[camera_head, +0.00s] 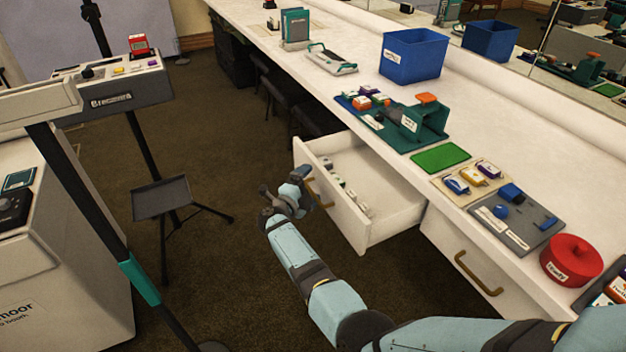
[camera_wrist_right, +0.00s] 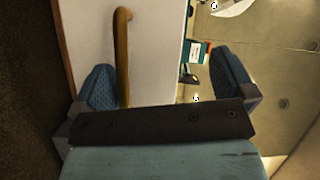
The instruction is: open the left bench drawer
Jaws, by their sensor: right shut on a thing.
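The left bench drawer (camera_head: 375,233) is pulled well out from under the white bench top in the head view. Several small items lie inside along its front. My right gripper (camera_head: 303,186) is at the drawer's front and shut on its brass handle (camera_head: 321,197). In the right wrist view the curved handle (camera_wrist_right: 122,55) stands beside the left-hand finger, against the white drawer front (camera_wrist_right: 153,50). The exact contact is partly hidden. My left gripper is not in view.
A second drawer (camera_head: 462,255) to the right is closed. The bench top holds a blue bin (camera_head: 413,54), a green mat (camera_head: 440,158) and a red round tin (camera_head: 571,260). A stand with a small dark tray (camera_head: 161,198) is left of the drawer, with open floor between.

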